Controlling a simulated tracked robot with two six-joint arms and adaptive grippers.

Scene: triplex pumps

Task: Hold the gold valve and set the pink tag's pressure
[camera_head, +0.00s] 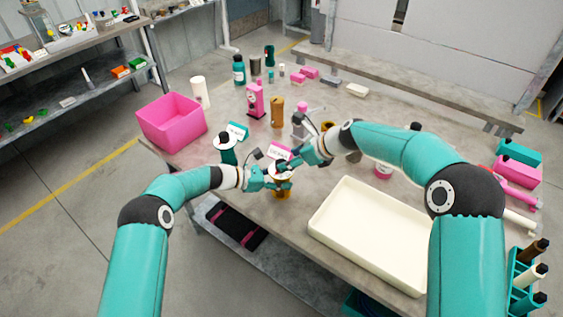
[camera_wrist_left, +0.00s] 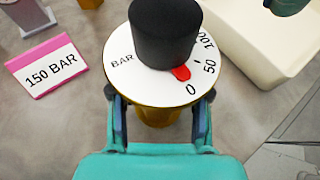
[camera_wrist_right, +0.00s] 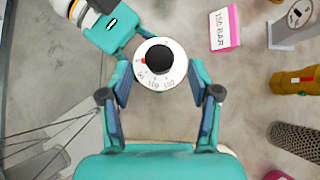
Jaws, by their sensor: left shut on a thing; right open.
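The gold valve (camera_head: 282,193) stands near the table's front edge, with a white dial and a black knob (camera_wrist_left: 165,35) on top. My left gripper (camera_wrist_left: 160,118) is shut on its gold body below the dial. The knob's red pointer (camera_wrist_left: 182,73) is at about 0, with 50 and 100 further round. The pink tag (camera_wrist_left: 47,66) stands beside the valve and reads 150 BAR; it also shows in the right wrist view (camera_wrist_right: 225,28). My right gripper (camera_wrist_right: 160,88) is open, its fingers either side of the dial in the right wrist view; no contact with the knob is visible.
A cream tray (camera_head: 318,221) lies right of the valve. A pink bin (camera_head: 171,122) is at the table's left end. Pink and gold parts stand behind the valve.

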